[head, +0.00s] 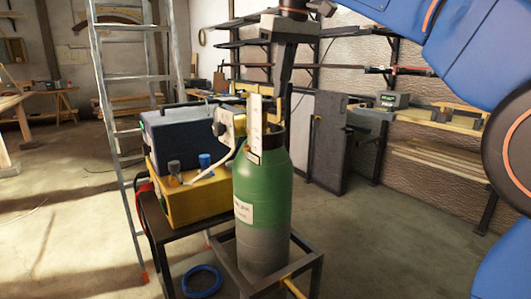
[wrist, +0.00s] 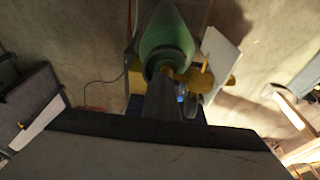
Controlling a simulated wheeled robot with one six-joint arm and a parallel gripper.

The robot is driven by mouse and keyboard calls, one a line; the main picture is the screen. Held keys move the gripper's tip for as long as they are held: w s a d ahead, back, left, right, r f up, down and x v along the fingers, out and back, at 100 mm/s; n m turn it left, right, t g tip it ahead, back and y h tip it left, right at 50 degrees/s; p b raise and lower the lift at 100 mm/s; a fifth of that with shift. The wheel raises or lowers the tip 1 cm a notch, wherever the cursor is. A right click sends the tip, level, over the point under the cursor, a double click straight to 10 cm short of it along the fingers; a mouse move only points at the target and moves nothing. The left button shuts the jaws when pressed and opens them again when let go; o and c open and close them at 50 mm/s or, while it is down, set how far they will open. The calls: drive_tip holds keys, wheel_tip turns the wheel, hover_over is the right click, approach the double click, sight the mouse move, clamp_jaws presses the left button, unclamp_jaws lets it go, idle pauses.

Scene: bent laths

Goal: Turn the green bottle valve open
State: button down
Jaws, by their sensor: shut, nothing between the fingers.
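The green bottle (head: 263,190) stands upright in a dark metal frame, green above and grey below, with a pale label. In the wrist view the green bottle (wrist: 166,42) is at the top middle, with brass valve parts (wrist: 222,80) beside its neck. A white tag (head: 254,125) hangs at the bottle's top and hides part of the valve in the head view. My gripper (head: 281,112) points down over the bottle's top, shut and empty. Its dark fingers (wrist: 160,100) reach close to the valve; I cannot tell whether they touch it.
A yellow and grey machine (head: 190,185) with a pale hose stands on a table just left of the bottle. A stepladder (head: 110,75) is behind it. A coiled blue hose (head: 202,281) lies low in front. Shelves and a bench (head: 450,155) line the right wall. Floor at the left is open.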

drive_tip(key=shift+r, duration=1.95)
drive_tip(key=shift+s+a+m+h, duration=0.7)
drive_tip(key=shift+a+m, duration=2.25)
drive_tip(key=shift+m, duration=0.05)
drive_tip(key=s+x, duration=0.1)
drive_tip(key=x, duration=0.5)
drive_tip(key=shift+s+f, duration=0.1)
drive_tip(key=shift+s+d, duration=0.1)
drive_tip(key=shift+d, duration=0.85)
drive_tip(key=shift+w+d, duration=0.25)
drive_tip(key=shift+d, duration=0.55)
drive_tip(key=shift+s, duration=0.15)
